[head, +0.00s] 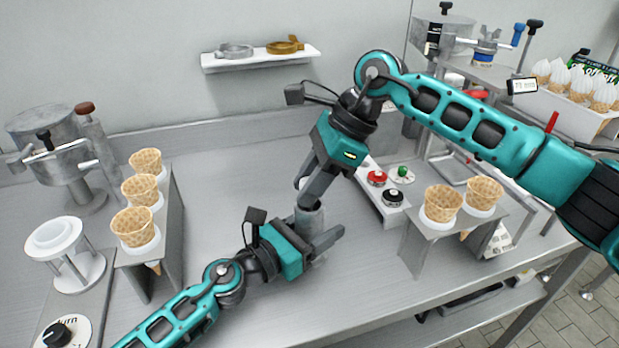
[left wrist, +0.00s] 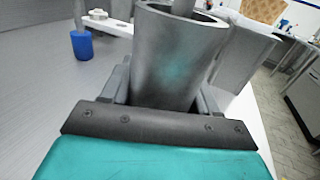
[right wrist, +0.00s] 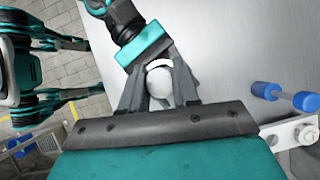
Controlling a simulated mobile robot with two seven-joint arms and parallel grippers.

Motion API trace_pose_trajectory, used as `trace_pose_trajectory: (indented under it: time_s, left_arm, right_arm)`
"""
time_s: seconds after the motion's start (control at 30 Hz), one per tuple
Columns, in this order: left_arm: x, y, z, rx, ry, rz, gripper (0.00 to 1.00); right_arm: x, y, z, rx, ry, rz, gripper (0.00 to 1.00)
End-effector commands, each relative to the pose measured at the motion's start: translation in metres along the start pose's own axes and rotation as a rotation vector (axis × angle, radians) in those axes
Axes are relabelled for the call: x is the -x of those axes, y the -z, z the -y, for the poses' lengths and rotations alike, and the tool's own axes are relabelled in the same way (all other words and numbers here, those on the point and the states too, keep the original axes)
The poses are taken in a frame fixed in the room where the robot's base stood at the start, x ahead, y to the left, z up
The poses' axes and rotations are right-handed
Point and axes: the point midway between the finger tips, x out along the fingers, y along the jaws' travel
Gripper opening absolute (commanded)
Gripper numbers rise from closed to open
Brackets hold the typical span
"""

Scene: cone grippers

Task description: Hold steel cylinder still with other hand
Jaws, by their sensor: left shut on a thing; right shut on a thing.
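The steel cylinder (head: 309,218) stands over the counter in the middle of the head view. My left gripper (head: 318,235) is shut around its side. In the left wrist view the cylinder (left wrist: 170,60) fills the space between the fingers, tilted in the picture, with a grey part (left wrist: 184,6) in its open top. My right gripper (head: 310,193) points down from above, right over the cylinder. It is shut on a rounded pale grey piece (right wrist: 160,82), seen end-on in the right wrist view. How deep this piece sits in the cylinder is hidden.
Cone holders with waffle cones stand at left (head: 140,190) and right (head: 462,203). A panel with red and black knobs (head: 385,187) lies right of my grippers. A wall shelf (head: 260,58) is behind. The counter left of the cylinder is clear.

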Motion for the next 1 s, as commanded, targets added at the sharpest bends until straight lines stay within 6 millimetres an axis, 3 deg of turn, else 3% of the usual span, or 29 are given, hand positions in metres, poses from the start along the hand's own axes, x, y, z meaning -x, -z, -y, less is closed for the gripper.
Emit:
trace_pose_trajectory:
  time_s: [0.1,0.13,0.4,0.77,1.0]
  left_arm:
    - [0.000,0.000,0.000,0.000,0.000,0.000,0.02]
    - [0.000,0.000,0.000,0.000,0.000,0.000,0.02]
    - [0.000,0.000,0.000,0.000,0.000,0.000,0.02]
    - [0.000,0.000,0.000,0.000,0.000,0.000,0.02]
    - [0.000,0.000,0.000,0.000,0.000,0.000,0.02]
  right_arm:
    - [-0.002,0.001,0.000,0.000,0.000,0.000,0.00]
    - [-0.002,0.001,0.000,0.000,0.000,0.000,0.32]
    - [-0.002,0.001,0.000,0.000,0.000,0.000,0.58]
    - [0.004,0.001,0.000,0.000,0.002,-0.001,0.60]
    - [0.048,0.001,0.001,0.000,0.005,-0.001,0.60]
